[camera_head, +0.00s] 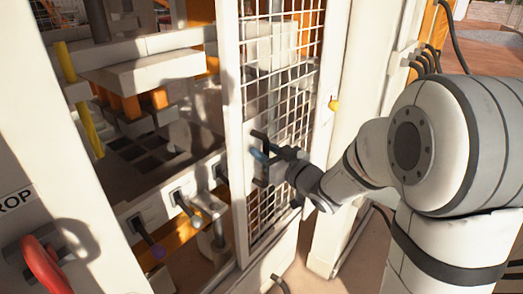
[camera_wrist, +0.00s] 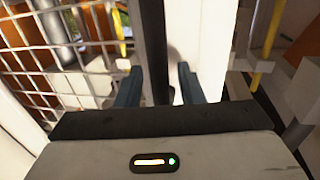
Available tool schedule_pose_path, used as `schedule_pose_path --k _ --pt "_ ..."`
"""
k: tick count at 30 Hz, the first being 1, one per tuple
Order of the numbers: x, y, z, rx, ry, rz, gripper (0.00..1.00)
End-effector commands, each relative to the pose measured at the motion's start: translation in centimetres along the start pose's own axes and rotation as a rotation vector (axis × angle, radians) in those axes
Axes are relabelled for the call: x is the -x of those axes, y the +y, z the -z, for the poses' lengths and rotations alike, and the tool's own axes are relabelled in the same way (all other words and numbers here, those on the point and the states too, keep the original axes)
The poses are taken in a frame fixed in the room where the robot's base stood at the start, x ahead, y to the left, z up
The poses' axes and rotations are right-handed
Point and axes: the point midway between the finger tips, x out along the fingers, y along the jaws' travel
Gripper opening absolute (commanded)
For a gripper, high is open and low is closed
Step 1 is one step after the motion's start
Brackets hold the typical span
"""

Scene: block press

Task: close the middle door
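The mesh door (camera_head: 244,205), with a white frame and wire grid, stands in the middle of the head view. An open gap into the press lies to its left. In the wrist view the black handle bar (camera_wrist: 152,45) runs upright between the two blue-grey fingers of my gripper (camera_wrist: 159,86). The fingers are apart. The left one looks close to the bar, and a gap shows on the right. Whether either finger touches the bar is unclear.
Inside the press are a pale block-shaped head (camera_head: 145,72), a dark grid plate (camera_head: 150,150) and a yellow post (camera_head: 80,100). A red handle (camera_head: 45,265) is at lower left.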

Motion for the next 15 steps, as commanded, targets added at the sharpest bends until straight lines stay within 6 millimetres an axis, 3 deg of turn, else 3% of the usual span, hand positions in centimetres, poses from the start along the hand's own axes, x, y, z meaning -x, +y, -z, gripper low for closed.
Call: schedule_pose_path --k 2,15 --pt "0.02 0.02 0.0 0.0 0.0 0.0 0.34" --pt "0.07 0.08 0.01 0.0 0.0 -0.001 0.0"
